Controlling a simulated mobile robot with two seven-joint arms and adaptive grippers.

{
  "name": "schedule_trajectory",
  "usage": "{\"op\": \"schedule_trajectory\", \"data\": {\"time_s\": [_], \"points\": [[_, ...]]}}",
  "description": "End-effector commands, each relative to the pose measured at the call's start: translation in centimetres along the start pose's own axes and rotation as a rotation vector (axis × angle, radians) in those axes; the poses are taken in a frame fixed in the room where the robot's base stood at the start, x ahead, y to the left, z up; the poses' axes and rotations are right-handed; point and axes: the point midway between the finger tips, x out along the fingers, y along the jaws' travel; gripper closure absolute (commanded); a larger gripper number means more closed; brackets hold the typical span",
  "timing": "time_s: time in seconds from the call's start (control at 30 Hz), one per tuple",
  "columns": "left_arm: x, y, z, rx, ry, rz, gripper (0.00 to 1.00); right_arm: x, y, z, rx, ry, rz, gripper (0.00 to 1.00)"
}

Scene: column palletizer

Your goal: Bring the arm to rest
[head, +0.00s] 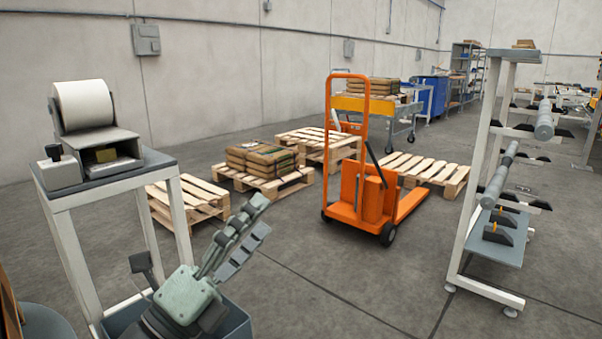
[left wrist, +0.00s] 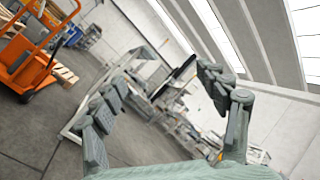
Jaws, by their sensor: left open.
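My left gripper (head: 190,250) shows at the lower left of the head view, with its palm low and its jointed grey fingers spread. In the left wrist view its two fingers (left wrist: 160,108) stand wide apart with nothing between them. The gripper is raised in front of the white stand and touches nothing that I can make out. My right gripper is in neither view.
A stand with a roll dispenser (head: 85,105) is close at left. An orange pallet truck (head: 368,195) stands mid-floor, near wooden pallets (head: 425,170) and stacked brown sacks (head: 262,157). A rack (head: 470,190) stands at right. The floor between is clear.

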Motion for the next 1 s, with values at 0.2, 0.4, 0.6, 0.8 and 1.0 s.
{"op": "schedule_trajectory", "data": {"time_s": [0.2, 0.4, 0.6, 0.8, 1.0], "points": [[-10.9, 10.8, 3.5, -0.854, -0.598, 0.412, 0.26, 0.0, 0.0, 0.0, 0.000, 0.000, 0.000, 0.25], [-19.9, 15.7, 0.1, -1.266, -0.944, 0.637, 0.26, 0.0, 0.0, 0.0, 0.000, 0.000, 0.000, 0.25], [-26.4, 17.1, -4.1, -1.505, -1.190, 0.793, 0.26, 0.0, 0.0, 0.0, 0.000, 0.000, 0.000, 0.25], [-31.4, 18.0, -7.0, -1.606, -1.398, 0.948, 0.26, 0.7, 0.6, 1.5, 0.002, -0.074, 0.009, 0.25], [-37.5, 21.7, -8.1, -1.518, -1.571, 1.137, 0.26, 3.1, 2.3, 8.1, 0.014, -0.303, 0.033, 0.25]]}}
